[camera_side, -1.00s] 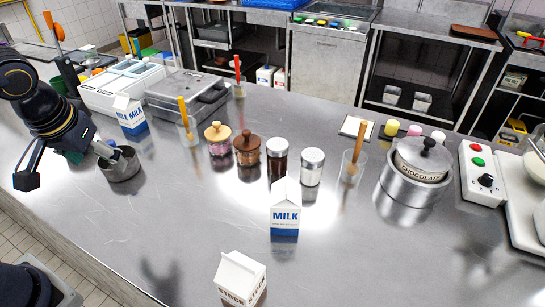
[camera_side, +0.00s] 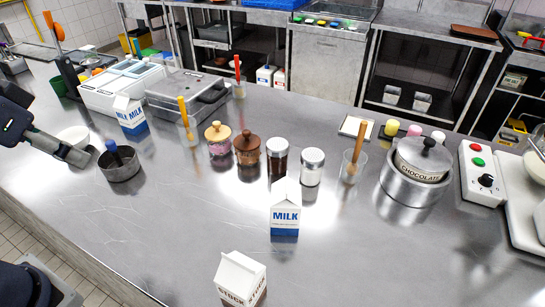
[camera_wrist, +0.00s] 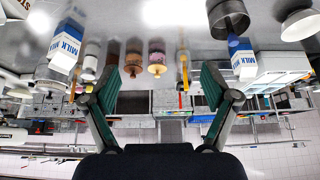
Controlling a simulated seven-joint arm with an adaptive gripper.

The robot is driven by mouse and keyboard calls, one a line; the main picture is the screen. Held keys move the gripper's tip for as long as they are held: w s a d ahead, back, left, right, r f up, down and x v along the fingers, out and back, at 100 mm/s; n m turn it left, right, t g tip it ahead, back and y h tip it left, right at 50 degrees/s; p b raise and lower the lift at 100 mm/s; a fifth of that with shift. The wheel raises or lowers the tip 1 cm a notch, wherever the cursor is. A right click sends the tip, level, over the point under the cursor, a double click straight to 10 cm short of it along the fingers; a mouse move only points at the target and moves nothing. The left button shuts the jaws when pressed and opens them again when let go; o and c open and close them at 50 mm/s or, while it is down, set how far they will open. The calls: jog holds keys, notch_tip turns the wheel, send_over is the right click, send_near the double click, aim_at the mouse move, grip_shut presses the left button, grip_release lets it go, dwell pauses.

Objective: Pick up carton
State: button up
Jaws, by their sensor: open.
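Three cartons stand upright on the steel counter. A blue-and-white milk carton (camera_side: 285,213) is at the front middle, another milk carton (camera_side: 130,114) is at the back left, and a white stock carton (camera_side: 240,277) is at the front edge of the side view. The wrist view is upside down. It shows one milk carton at left (camera_wrist: 67,44), the other at right (camera_wrist: 241,58), and part of the stock carton (camera_wrist: 12,26). My gripper (camera_wrist: 161,88) is open with nothing between its fingers. In the side view my arm is at the left edge, away from the cartons.
A steel pot (camera_side: 122,170) holding a dark-handled tool (camera_side: 113,152) and a white bowl (camera_side: 72,136) stand near my arm. Lidded jars (camera_side: 247,148), a utensil glass (camera_side: 352,167) and a chocolate pot (camera_side: 415,180) stand further right. The left front counter is clear.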

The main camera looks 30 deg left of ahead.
jog(key=shift+o, duration=0.6)
